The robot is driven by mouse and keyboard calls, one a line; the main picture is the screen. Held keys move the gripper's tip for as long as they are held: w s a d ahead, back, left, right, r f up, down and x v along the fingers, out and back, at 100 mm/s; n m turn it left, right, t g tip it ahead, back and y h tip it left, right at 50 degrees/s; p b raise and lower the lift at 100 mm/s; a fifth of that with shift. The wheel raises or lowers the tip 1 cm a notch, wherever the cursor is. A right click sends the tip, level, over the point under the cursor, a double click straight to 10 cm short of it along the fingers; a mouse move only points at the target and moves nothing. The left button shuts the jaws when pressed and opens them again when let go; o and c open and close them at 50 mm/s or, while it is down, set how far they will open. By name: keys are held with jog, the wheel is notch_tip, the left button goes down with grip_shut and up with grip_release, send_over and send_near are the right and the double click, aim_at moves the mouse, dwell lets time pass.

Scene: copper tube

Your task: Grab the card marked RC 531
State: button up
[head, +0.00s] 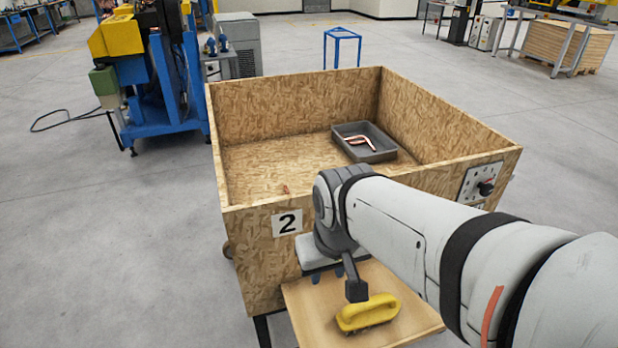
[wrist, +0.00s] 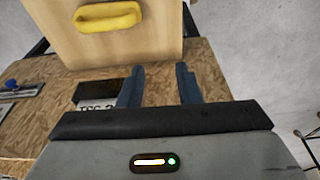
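No card reading RC 531 is legible in either view. In the wrist view, a dark holder with a white printed label (wrist: 95,105) is on the chipboard front wall. In the head view my gripper (head: 328,275) is low in front of the crate's front wall, largely hidden by my arm.
The chipboard crate (head: 300,100) holds a grey tray (head: 345,128) with bent copper tubes (head: 358,141). A wooden shelf (head: 310,310) with a yellow-handled tool (head: 367,313) sits below my gripper.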

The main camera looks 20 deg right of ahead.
jog(key=w+d+r+n+g+p, duration=0.35)
jog(key=w+d+n, duration=0.95)
jog(key=n, duration=0.5)
jog(key=shift+t, duration=0.45)
jog(key=f, duration=0.2)
jog(key=f+p, duration=0.1)
jog(key=f, duration=0.1)
jog(key=s+f, duration=0.1)
jog(key=f, duration=0.2)
jog(key=shift+a+f, duration=0.1)
jog(key=shift+a, duration=0.3)
jog(key=shift+c, duration=0.2)
grip_shut()
